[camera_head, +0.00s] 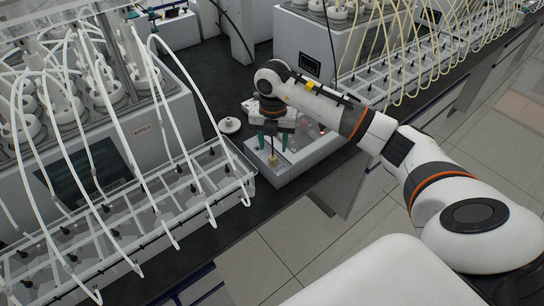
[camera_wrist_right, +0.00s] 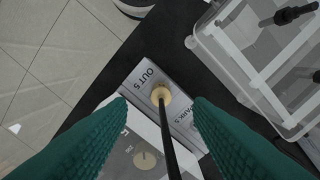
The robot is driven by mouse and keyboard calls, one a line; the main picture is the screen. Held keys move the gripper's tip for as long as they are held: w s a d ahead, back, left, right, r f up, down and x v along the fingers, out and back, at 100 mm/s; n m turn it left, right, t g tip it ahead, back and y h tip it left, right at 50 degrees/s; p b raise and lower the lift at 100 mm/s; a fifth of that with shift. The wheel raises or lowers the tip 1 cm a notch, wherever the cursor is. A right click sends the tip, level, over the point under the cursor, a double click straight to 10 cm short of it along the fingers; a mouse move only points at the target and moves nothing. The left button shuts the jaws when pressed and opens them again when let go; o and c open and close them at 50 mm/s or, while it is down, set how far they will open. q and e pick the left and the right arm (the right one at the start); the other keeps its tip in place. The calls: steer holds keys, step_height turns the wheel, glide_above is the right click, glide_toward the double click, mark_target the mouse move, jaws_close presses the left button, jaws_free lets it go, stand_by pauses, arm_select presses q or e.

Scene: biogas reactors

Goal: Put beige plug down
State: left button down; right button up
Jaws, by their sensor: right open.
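The beige plug (camera_wrist_right: 161,95) is a small round piece with a dark rod rising from it towards the camera. In the right wrist view it stands on a light grey surface beside the printed label "OUT 5". In the head view the plug (camera_head: 272,160) shows below my right gripper (camera_head: 271,141), at the front left part of a light grey box (camera_head: 300,157). My right gripper is open, its two green fingers (camera_wrist_right: 160,118) on either side of the rod and apart from it. My left gripper is not in view.
A round white piece (camera_head: 229,125) lies on the black bench left of the box. A clear tray (camera_head: 160,205) with tubes stands at left, close to the box; the tray (camera_wrist_right: 215,55) shows at right in the wrist view. Reactor units with looping tubes stand left and behind.

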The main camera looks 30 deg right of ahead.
mark_target(273, 156)
steer(key=f+p, duration=0.1)
steer(key=f, duration=0.1)
steer(key=f+p, duration=0.1)
steer(key=f, duration=0.2)
steer(key=shift+w+f, duration=0.2)
steer(key=shift+f, duration=0.1)
steer(key=shift+d+f, duration=0.1)
steer(key=shift+f, duration=0.1)
jaws_close()
